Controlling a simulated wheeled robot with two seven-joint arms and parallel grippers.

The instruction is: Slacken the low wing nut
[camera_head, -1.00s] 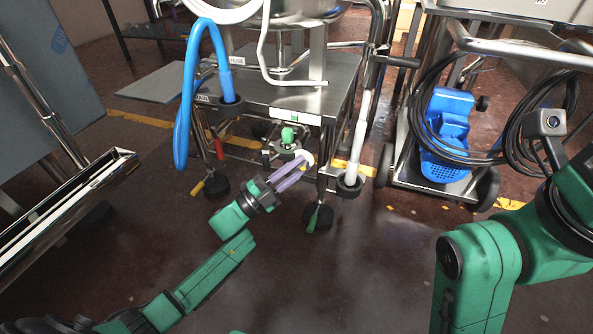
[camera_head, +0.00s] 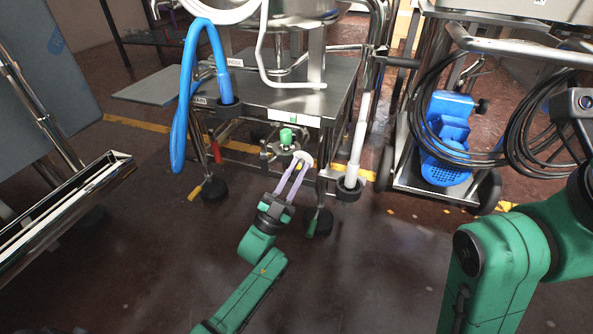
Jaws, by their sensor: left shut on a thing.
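The low pipe fitting with a green cap (camera_head: 286,137) sits under the front edge of the steel cart. A small pale rounded part (camera_head: 303,158), seemingly the low wing nut on its clamp, is at the right of this fitting. My left gripper (camera_head: 302,166) reaches up to it from below, with its two long pale purple fingers shut on it. The fingertips partly cover it, so its wings cannot be made out. My right arm (camera_head: 510,250) shows at the right, but its gripper is out of view.
A trolley with a blue pump (camera_head: 447,130) and black cable stands right. The front floor is clear.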

